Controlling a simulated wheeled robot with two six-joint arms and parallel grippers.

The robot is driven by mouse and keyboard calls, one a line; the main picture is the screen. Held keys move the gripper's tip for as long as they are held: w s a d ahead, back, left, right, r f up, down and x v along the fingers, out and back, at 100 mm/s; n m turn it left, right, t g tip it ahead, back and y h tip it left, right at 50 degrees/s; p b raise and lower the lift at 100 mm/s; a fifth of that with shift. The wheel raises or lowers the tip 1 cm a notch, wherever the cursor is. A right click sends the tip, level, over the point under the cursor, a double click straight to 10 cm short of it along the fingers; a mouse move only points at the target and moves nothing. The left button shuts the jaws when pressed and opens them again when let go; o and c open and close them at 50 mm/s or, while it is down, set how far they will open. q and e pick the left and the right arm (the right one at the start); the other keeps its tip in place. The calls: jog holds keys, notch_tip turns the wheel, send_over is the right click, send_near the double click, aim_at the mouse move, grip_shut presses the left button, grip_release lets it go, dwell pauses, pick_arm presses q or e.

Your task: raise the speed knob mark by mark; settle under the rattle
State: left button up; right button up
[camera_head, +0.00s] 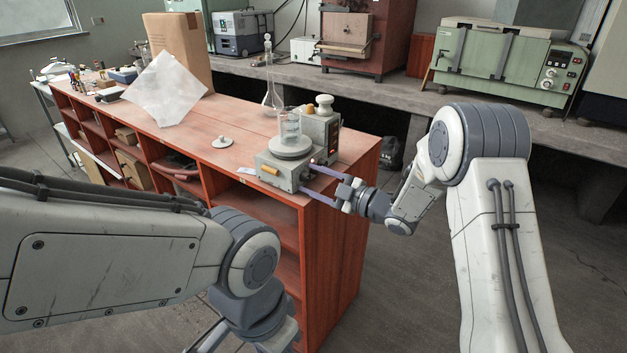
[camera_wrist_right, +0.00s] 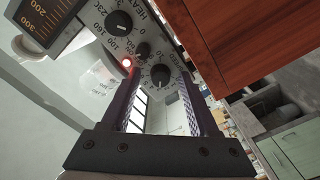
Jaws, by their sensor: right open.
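The grey stirrer hot plate (camera_head: 268,174) stands at the red bench's near right end, with a glass beaker (camera_head: 289,133) on its round top. Whether the beaker moves or rattles I cannot tell. In the right wrist view its panel shows the black speed knob (camera_wrist_right: 161,76), marked with a ring of numbers. Its exact setting is too small to read. A second knob (camera_wrist_right: 118,23) is labelled HEAT, and a red lamp (camera_wrist_right: 127,62) glows. My right gripper (camera_head: 306,177) is open in front of the panel, its fingers either side of the speed knob; contact is unclear.
A tall glass flask (camera_head: 271,99) stands behind the hot plate and a small white lidded piece (camera_head: 222,142) lies to its left. A cardboard box (camera_head: 181,48) and clear sheet (camera_head: 164,90) stand farther back.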

jog(key=v, duration=1)
jog(key=shift+d+b, duration=0.15)
jog(key=shift+b, duration=0.25)
jog(key=shift+s, duration=0.1)
dwell(1.0)
